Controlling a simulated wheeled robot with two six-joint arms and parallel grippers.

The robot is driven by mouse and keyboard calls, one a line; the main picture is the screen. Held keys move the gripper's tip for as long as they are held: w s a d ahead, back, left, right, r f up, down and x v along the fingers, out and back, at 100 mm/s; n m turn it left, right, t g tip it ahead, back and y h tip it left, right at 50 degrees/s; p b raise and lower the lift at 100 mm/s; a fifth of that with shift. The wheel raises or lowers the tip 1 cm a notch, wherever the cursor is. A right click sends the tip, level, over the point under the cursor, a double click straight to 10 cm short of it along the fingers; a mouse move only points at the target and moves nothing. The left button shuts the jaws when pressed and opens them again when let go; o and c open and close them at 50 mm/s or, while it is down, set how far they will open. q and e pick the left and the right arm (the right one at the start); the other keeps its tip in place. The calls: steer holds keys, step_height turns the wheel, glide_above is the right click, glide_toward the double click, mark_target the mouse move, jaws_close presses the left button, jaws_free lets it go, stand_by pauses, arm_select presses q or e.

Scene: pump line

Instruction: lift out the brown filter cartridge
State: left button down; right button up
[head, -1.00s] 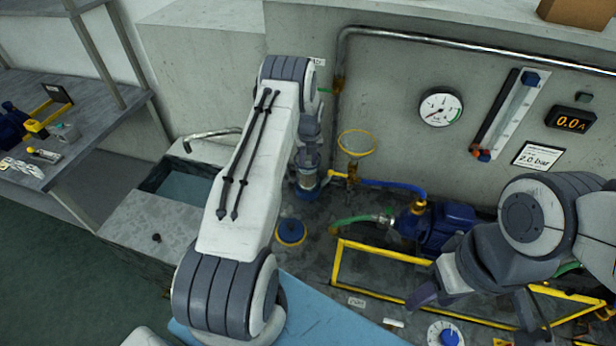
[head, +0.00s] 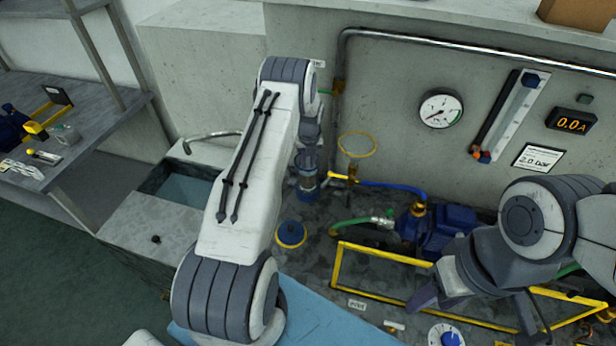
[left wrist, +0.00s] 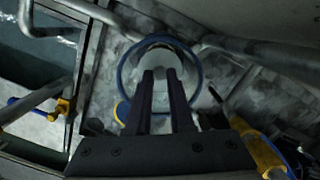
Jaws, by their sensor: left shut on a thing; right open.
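The clear filter housing (head: 307,184) with blue trim stands upright on the bench below my left wrist in the head view. In the left wrist view its round blue rim (left wrist: 120,72) encircles my left fingertips. My left gripper (left wrist: 161,76) is shut on a pale, round-topped thing (left wrist: 168,57) inside the rim, which I take to be the filter cartridge. Its brown colour does not show, and its lower part is hidden. A blue cap with a yellow ring (head: 291,233) lies on the bench in front. My right gripper (head: 482,308) is open and empty at the lower right.
A blue pump (head: 445,228) and yellow frame (head: 372,292) lie farther right. A sink (head: 185,188) is at the left. The wall with pipe and gauge (head: 440,108) rises behind.

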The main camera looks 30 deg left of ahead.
arm_select(q)
steer(key=shift+r, duration=0.1)
step_height(320, 180, up, 14)
steer(key=p, duration=0.8)
stand_by(0.7)
stand_by(0.4)
